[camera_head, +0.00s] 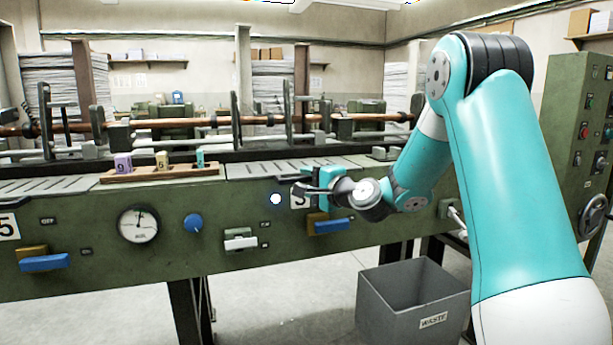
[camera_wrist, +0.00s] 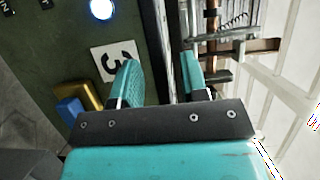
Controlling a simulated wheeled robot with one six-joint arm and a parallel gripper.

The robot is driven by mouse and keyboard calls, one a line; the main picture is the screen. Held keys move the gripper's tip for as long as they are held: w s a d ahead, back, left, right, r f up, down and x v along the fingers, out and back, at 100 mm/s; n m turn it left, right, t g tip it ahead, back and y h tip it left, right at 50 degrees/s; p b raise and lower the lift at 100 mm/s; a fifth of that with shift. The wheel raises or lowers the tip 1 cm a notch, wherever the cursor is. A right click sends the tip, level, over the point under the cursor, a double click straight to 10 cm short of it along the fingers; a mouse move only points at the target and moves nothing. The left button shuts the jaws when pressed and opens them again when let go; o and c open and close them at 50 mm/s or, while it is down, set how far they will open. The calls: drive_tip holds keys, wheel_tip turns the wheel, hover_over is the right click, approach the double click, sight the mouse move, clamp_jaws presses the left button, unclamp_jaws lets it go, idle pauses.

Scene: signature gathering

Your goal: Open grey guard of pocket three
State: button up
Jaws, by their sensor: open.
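The plate with the number 3 (camera_head: 299,199) is on the green machine front, partly hidden by my gripper (camera_head: 297,182). In the wrist view the number 3 plate (camera_wrist: 113,64) lies just left of my gripper (camera_wrist: 158,65). My gripper is open, with nothing between its teal fingers. A grey slotted plate (camera_head: 265,170) lies on top of the machine above pocket three. I cannot tell whether it is the guard. A lit white lamp (camera_head: 275,199) is left of the number. A blue lever with a yellow block (camera_head: 328,226) is below it, also in the wrist view (camera_wrist: 70,110).
A wooden tray (camera_head: 160,173) with numbered blocks stands to the left. A grey waste bin (camera_head: 410,300) stands below. A copper shaft (camera_head: 200,122) runs behind.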

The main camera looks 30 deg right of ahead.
drive_tip(key=shift+w+a, duration=0.1)
drive_tip(key=shift+w, duration=0.65)
clamp_jaws()
drive_tip(key=shift+r, duration=0.1)
